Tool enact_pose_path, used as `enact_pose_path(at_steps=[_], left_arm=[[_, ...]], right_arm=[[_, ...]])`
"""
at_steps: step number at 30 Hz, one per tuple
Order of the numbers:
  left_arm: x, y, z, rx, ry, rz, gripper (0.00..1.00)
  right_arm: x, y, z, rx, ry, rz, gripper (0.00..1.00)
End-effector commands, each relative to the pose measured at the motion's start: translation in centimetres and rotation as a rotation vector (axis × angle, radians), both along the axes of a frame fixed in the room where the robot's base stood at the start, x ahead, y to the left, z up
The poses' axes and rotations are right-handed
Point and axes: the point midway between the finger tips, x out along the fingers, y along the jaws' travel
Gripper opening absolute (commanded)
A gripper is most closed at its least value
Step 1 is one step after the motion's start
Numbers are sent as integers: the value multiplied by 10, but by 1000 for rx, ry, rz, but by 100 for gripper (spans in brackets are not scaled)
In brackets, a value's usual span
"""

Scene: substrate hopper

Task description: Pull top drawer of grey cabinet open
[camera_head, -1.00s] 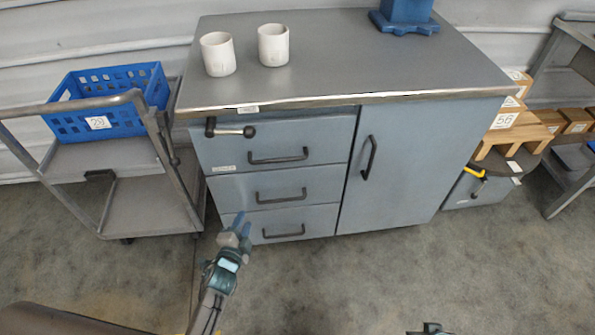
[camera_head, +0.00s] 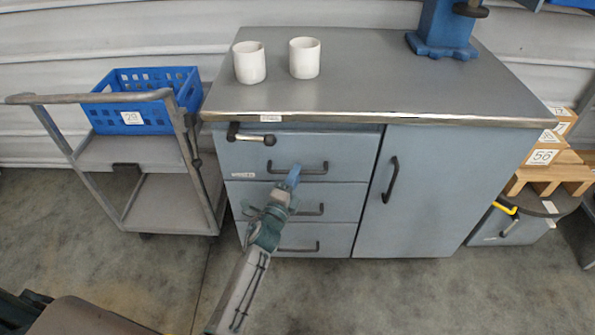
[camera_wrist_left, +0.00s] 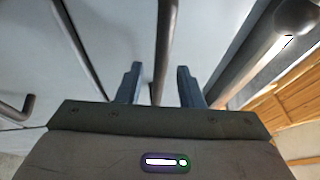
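The grey cabinet (camera_head: 455,185) stands in the middle, with a column of drawers on its left and a door on its right. The top drawer (camera_head: 352,152) looks shut, level with the drawers below. Its dark bar handle (camera_head: 315,172) runs sideways across its front. My left gripper (camera_head: 293,177) is in front of this handle and hides part of it. In the left wrist view my left gripper (camera_wrist_left: 159,85) has its fingers apart, with the handle bar (camera_wrist_left: 166,45) between them. Clear gaps show on both sides, so the fingers do not grip it. My right gripper is not in view.
Two white cups (camera_head: 249,63) and a blue stand (camera_head: 437,35) are on the cabinet top. A trolley (camera_head: 150,155) with a blue crate stands left. The floor in front is clear.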

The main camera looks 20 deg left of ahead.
Motion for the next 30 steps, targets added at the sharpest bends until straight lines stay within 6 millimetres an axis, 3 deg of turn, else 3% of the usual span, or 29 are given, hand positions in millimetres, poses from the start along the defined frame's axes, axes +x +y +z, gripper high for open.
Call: enact_pose_path(at_steps=[6, 14, 15, 20, 30], left_arm=[[17, -2, 3, 0, 1, 0, 34], [18, -2, 3, -1, 1, 0, 34], [18, -2, 3, -1, 1, 0, 32], [18, -2, 3, -1, 1, 0, 0], [18, -2, 2, -1, 2, 0, 0]], right_arm=[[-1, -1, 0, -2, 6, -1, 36], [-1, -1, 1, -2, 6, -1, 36], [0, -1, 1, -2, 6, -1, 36], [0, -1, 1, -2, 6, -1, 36], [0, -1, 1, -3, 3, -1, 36]])
